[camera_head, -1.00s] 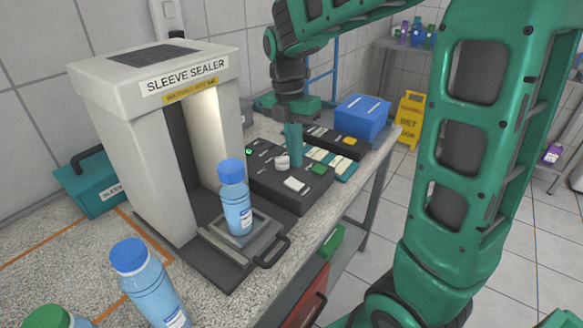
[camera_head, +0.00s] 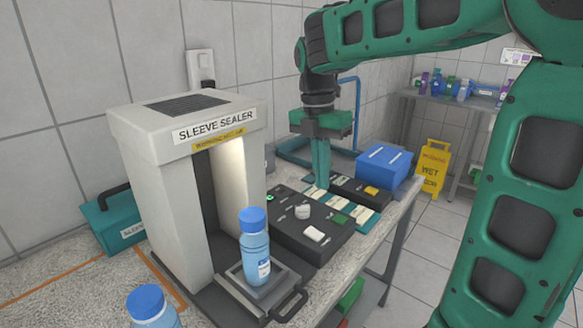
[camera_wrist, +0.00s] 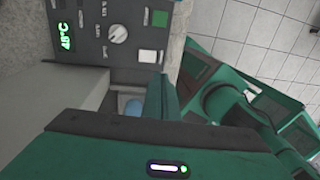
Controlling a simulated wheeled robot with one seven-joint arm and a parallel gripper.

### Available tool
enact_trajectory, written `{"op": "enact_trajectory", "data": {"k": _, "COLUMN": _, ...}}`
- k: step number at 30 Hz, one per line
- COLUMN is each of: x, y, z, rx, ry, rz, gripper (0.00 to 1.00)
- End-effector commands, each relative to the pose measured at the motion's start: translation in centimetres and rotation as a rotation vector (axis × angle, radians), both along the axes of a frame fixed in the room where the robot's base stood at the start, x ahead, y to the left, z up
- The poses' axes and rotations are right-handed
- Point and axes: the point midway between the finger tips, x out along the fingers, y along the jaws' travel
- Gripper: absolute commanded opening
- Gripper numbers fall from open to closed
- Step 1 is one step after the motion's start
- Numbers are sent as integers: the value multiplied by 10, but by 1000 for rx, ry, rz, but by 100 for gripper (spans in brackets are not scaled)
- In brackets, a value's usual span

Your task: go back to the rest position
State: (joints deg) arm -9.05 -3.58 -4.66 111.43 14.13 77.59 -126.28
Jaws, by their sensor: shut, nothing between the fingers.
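My gripper (camera_head: 320,163) is in the head view, pointing down with its fingers together and empty. It is above the far part of the bench, behind the dark control box (camera_head: 300,232). In the wrist view the closed fingers of my gripper (camera_wrist: 160,98) show over the bench, with the control box (camera_wrist: 97,45) at the top, its green temperature display and a white knob visible. The bottom of the fingers partly hides what lies behind them.
A white sleeve sealer (camera_head: 150,190) stands on the bench, with a blue-capped bottle (camera_head: 255,248) on its tray. Another blue-capped bottle (camera_head: 150,307) is at the front left. A blue box (camera_head: 384,166) is at the far bench end. A yellow wet-floor sign (camera_head: 432,168) stands beyond.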

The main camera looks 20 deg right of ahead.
Motion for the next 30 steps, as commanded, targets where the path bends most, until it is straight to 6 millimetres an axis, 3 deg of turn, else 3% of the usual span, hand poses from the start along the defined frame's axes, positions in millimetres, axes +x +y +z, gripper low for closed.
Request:
{"op": "enact_trajectory", "data": {"k": 5, "x": -1, "y": -1, "z": 0, "rx": -1, "ry": -2, "rz": -15, "gripper": 0}}
{"op": "enact_trajectory", "data": {"k": 10, "x": -17, "y": -18, "z": -6, "rx": -18, "ry": -18, "rz": -208, "gripper": 0}}
{"op": "enact_trajectory", "data": {"k": 21, "x": -94, "y": -75, "z": -37, "rx": -79, "ry": -80, "rz": -1095, "gripper": 0}}
{"op": "enact_trajectory", "data": {"k": 30, "x": -161, "y": -101, "z": -71, "rx": -111, "ry": -108, "rz": -1833, "gripper": 0}}
